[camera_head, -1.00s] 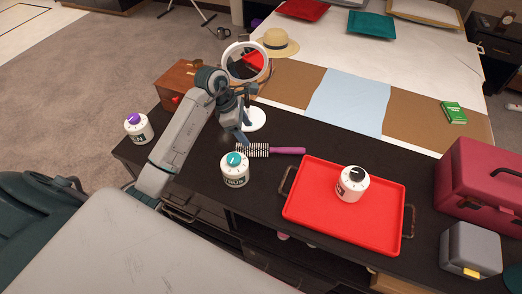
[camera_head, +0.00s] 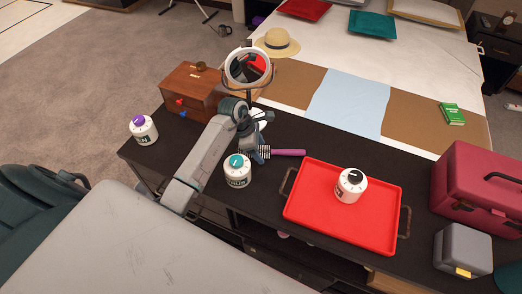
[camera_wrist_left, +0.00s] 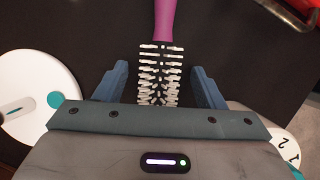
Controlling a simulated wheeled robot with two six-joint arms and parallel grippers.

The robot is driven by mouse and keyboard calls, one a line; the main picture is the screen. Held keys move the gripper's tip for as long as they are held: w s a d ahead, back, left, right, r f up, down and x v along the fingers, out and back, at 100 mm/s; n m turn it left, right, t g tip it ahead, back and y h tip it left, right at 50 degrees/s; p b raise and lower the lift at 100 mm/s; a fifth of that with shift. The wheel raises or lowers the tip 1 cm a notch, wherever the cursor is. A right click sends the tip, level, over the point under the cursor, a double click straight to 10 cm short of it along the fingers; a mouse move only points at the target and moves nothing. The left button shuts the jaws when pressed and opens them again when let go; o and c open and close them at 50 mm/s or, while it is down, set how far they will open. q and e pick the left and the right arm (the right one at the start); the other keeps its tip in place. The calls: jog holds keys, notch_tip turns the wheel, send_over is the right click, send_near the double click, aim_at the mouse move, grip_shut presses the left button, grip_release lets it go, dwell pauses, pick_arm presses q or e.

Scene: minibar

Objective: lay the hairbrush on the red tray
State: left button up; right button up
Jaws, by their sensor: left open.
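The hairbrush (camera_head: 287,153) lies on the dark bench top, its purple handle pointing right toward the tray and its bristle head partly hidden by my left gripper in the head view. In the left wrist view the white-bristled head (camera_wrist_left: 159,75) lies between the two blue fingers. My left gripper (camera_head: 260,155) is open, its fingers on either side of the bristles with gaps on both sides. The red tray (camera_head: 310,215) is to the right of the brush, with a white jar with a black lid (camera_head: 350,185) on it. My right gripper is not in view.
A white jar with a teal lid (camera_head: 237,172) stands close beside the left gripper. A round mirror (camera_head: 248,67) and a wooden box (camera_head: 192,90) stand behind. A red case (camera_head: 480,190) and a grey box (camera_head: 462,250) are at the right.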

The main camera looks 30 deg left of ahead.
pick_arm(q)
jog(key=c, duration=1.2)
